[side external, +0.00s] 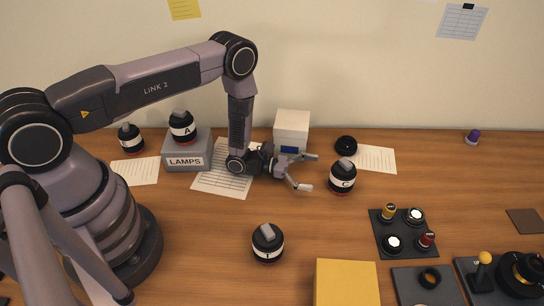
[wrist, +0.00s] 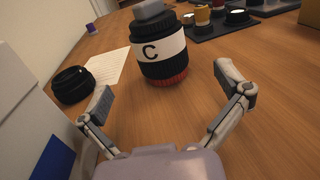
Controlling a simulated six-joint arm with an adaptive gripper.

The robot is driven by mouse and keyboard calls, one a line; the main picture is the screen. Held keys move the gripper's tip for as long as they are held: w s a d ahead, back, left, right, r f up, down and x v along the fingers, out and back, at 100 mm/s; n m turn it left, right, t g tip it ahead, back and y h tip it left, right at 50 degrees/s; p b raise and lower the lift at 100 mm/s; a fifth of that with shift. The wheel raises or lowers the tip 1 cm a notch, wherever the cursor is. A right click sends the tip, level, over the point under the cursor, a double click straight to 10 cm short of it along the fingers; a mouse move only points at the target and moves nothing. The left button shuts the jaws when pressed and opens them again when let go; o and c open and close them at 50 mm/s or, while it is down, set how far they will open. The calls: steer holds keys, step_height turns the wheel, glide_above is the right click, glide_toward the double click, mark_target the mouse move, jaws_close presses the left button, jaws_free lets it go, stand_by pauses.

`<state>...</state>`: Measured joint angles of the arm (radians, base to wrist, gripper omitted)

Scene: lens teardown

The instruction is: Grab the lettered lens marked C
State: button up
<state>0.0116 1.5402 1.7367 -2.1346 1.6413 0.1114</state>
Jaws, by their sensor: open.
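The lens marked C (side external: 342,177) is a black cylinder with a white band, a grey top and a red base ring. It stands upright on the wooden table, right of my gripper (side external: 306,173) in the side view. In the wrist view the lens (wrist: 161,50) stands ahead, with the C facing me. My gripper (wrist: 168,92) is open there, its fingers spread wide and empty. The lens is beyond the fingertips, between their lines and apart from both.
A white box (side external: 292,128) stands behind my gripper. A black round cap (side external: 346,145) lies behind the C lens. Lens A (side external: 182,127) sits on the LAMPS box (side external: 188,160); another lens (side external: 267,243) stands in front. A dark tray (side external: 404,240) with small parts lies front right.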

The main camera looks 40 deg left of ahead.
mark_target(343, 175)
steer(key=x, duration=0.7)
steer(key=shift+d+r, duration=0.1)
steer(key=shift+r, duration=0.05)
steer(key=shift+c, duration=0.3)
steer(key=c, duration=1.2)
steer(key=shift+r, duration=0.1)
steer(key=shift+c, duration=0.3)
steer(key=shift+r, duration=0.1)
